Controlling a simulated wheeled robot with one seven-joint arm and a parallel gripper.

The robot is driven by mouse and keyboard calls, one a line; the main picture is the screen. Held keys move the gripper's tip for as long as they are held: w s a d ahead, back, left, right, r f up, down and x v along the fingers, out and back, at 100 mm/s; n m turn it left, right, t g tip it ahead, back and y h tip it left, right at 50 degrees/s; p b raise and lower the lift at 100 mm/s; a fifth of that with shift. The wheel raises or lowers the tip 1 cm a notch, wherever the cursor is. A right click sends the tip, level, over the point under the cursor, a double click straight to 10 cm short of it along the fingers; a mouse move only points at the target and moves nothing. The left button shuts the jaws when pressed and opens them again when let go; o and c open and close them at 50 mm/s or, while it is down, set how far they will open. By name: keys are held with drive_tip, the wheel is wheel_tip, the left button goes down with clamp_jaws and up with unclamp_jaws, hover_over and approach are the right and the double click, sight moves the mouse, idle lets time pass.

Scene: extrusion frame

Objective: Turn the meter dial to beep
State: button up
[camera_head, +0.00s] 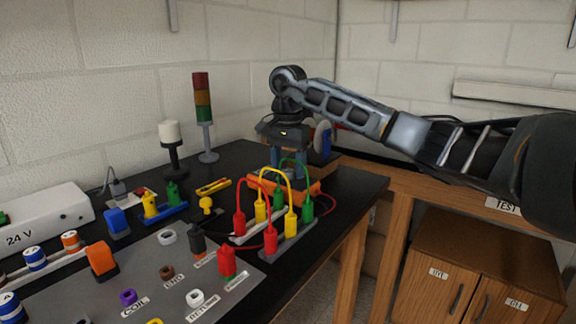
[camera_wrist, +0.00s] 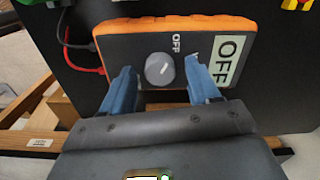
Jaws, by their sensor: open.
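The meter (camera_wrist: 118,45) has an orange case and a dark face in the wrist view. Its round grey dial (camera_wrist: 160,69) carries a short white mark that appears to point toward the small OFF label (camera_wrist: 176,43). The pale display (camera_wrist: 229,62) reads OFF. No beep marking is readable. In the head view the orange meter (camera_head: 313,189) is partly hidden behind cables and my gripper. My gripper (camera_wrist: 160,78) is open, its blue fingers on either side of the dial, with visible gaps. The head view shows my gripper (camera_head: 287,172) pointing down over the meter.
Red, yellow and green cables with plugs (camera_head: 291,222) stand just in front of the meter. A stack light (camera_head: 203,100) stands at the back. A grey panel (camera_head: 150,270) with sockets lies at the front left. The black table ends just right of the meter.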

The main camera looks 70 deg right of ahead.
drive_tip(key=shift+c, duration=0.2)
drive_tip(key=c, duration=1)
